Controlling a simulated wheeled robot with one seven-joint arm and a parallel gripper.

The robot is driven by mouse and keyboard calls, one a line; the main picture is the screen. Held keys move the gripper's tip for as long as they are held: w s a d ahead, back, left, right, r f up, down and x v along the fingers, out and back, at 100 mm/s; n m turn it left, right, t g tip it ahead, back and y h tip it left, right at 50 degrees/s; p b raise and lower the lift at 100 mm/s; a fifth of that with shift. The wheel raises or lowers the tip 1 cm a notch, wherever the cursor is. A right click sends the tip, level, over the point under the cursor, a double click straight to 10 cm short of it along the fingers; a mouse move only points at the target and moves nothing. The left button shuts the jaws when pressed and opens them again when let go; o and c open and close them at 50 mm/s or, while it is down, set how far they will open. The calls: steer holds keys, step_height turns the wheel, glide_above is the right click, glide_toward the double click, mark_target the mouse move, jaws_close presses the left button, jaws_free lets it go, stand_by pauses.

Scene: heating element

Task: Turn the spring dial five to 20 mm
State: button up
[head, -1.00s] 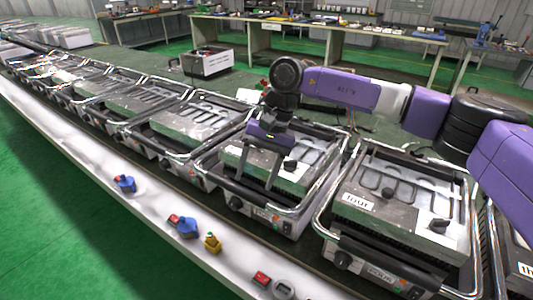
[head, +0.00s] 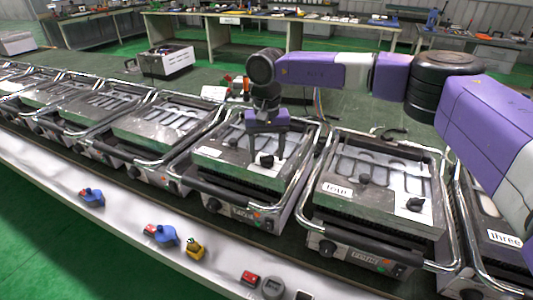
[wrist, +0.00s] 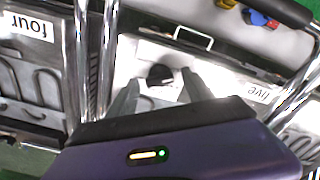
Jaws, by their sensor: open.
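The station labelled five is a grey press with chrome side rails (head: 221,163). Its black dial (head: 267,161) sits on a light plate on the lid. In the wrist view the dial (wrist: 160,74) stands between my finger tips, and the "five" label (wrist: 257,93) appears upside down to its right. My gripper (head: 268,164) is open and points down over the dial, one finger on each side. Whether a finger touches the dial cannot be told. The dial's scale marks are too small to read.
Station four (head: 337,188), with its own black knobs, stands to the right, and station three (head: 503,238) beyond it. More presses run left. A white bench (head: 120,232) in front holds blue, red and yellow parts. Chrome rails rise beside my gripper.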

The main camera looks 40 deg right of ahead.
steer(key=shift+f, duration=0.25)
steer(key=shift+c, duration=0.2)
jaws_close()
